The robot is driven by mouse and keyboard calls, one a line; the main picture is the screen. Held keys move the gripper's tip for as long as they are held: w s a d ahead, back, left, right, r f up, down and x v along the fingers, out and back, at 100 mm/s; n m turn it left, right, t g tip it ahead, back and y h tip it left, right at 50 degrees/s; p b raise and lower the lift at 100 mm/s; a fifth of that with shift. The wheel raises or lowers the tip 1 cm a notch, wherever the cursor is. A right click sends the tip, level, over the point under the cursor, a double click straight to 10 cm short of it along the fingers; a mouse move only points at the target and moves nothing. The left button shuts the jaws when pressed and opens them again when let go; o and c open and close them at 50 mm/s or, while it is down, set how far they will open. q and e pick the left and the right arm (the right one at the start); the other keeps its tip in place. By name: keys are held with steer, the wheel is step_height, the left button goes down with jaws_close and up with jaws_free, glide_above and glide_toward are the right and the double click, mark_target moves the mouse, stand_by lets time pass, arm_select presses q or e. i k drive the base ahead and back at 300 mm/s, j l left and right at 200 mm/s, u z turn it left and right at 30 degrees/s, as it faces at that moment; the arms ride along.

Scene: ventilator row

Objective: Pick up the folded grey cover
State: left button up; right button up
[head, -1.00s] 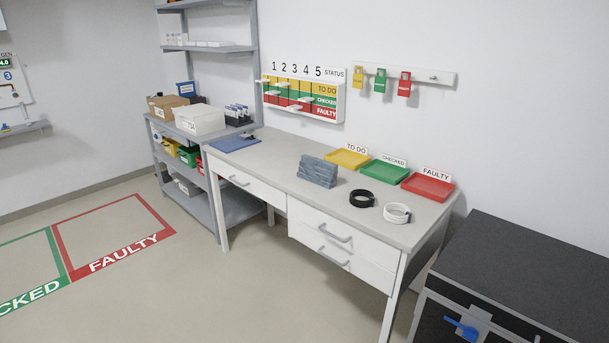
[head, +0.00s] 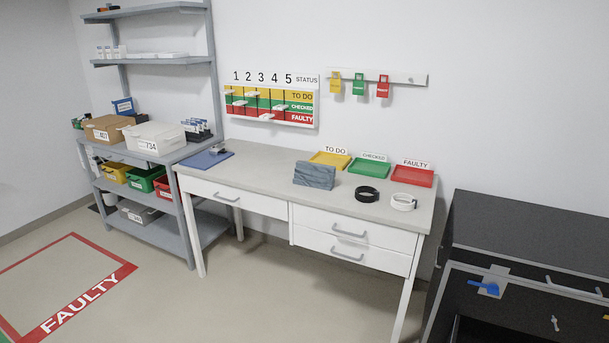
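Neither of my grippers shows in the head view.
Beside the cover lie a black coil (head: 366,195) and a white coil (head: 403,202). Yellow (head: 330,159), green (head: 369,166) and red (head: 412,176) trays line the back. A blue mat (head: 206,159) lies left. A black cabinet (head: 530,240) stands right; the floor before the bench is clear.

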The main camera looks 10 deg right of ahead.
mark_target(306, 174)
steer(key=i+j+z, duration=0.35)
steer(key=i+j, duration=0.75)
